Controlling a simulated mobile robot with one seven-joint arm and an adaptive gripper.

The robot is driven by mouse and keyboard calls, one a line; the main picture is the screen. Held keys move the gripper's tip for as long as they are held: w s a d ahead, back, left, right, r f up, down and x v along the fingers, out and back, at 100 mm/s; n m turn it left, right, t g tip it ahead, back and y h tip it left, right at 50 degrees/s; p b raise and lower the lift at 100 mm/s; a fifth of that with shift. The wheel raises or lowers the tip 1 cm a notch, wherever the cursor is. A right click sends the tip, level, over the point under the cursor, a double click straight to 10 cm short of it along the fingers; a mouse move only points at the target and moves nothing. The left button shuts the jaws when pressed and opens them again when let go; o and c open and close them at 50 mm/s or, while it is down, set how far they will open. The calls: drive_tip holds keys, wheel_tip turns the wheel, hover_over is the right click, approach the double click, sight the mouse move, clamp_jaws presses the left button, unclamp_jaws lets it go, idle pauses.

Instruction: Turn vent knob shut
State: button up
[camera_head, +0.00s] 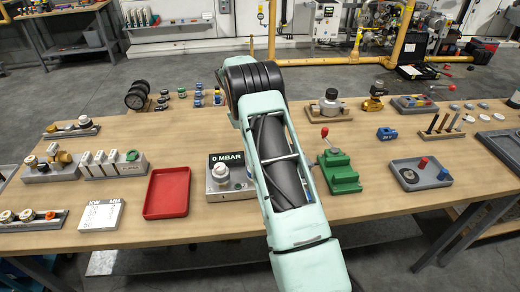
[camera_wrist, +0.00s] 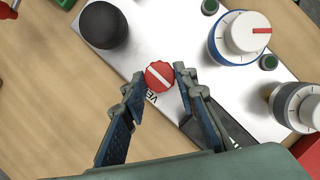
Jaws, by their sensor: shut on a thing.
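The vent knob (camera_wrist: 159,75) is a small red knob with a white bar across its top, seen in the wrist view. It sits near the edge of a pale panel (camera_wrist: 185,40), beside lettering partly hidden by a finger. My gripper (camera_wrist: 160,76) has one fingertip on each side of the knob and is shut on it. The white bar runs diagonally, from upper left to lower right. In the head view, a grey box with a "0 MBAR" display (camera_head: 227,159) stands beside my arm. My arm hides the gripper and the vent knob there.
A black round knob (camera_wrist: 103,25), a blue-ringed white dial (camera_wrist: 240,37) and a grey dial (camera_wrist: 297,105) stand close around. In the head view, a red tray (camera_head: 167,192) lies left of the box and a green fixture (camera_head: 339,173) stands right of my arm.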

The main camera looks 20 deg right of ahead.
idle(0.4)
drive_tip(key=o, duration=1.1)
drive_tip(key=shift+o, duration=0.2)
drive_tip(key=v, duration=1.2)
